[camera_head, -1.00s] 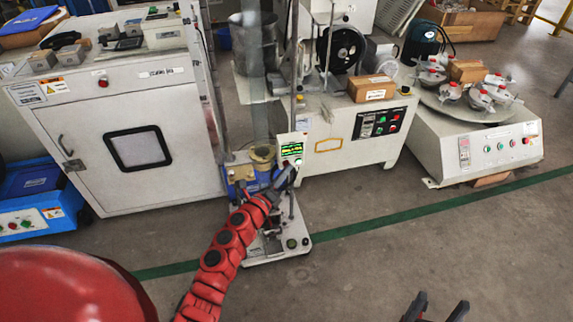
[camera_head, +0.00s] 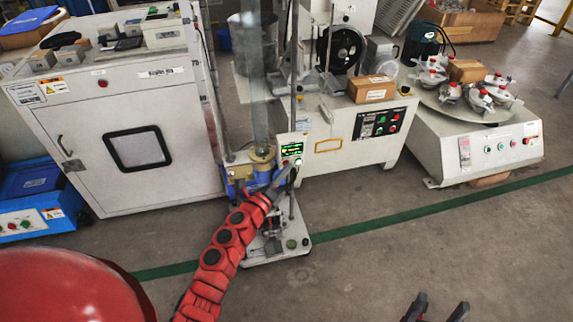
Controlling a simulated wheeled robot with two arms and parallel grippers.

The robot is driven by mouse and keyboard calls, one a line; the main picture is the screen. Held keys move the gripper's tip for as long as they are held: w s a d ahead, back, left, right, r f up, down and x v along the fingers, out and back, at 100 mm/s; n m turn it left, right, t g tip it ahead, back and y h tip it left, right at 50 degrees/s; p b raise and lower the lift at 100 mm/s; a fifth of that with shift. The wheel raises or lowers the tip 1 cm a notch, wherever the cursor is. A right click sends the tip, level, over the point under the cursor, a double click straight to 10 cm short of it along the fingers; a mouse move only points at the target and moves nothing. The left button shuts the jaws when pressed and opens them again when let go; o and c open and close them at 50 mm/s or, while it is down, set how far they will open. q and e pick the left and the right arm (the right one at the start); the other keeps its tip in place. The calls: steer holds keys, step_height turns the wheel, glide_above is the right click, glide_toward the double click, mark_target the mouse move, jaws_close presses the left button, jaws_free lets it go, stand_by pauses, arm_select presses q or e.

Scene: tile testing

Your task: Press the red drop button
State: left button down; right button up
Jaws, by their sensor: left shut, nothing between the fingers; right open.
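The drop-test stand (camera_head: 262,252) has a tall clear tube (camera_head: 256,95) and a small control box with a lit green display (camera_head: 291,149). A small red spot, likely the red drop button (camera_head: 298,162), shows at the lower edge of that box. My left gripper (camera_head: 292,168) is shut and empty, its tip at or just beside the box's lower edge. I cannot tell whether it touches the button. My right gripper (camera_head: 438,308) is open and empty at the bottom edge, over bare floor.
A white cabinet (camera_head: 185,125) stands left of the stand. A machine with a button panel (camera_head: 383,122) stands behind it to the right, with a cardboard box (camera_head: 371,89) on top. A round-table machine (camera_head: 485,150) is further right. The floor in front is clear.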

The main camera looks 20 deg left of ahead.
arm_select(q)
steer(key=shift+s+d+r, duration=0.1)
steer(key=shift+s+d, duration=0.3)
steer(key=shift+s, duration=0.25)
steer(key=s+d, duration=0.1)
steer(key=s, duration=0.1)
steer(key=s+d, duration=0.1)
steer(key=s, duration=0.1)
steer(key=shift+d, duration=0.35)
stand_by(0.6)
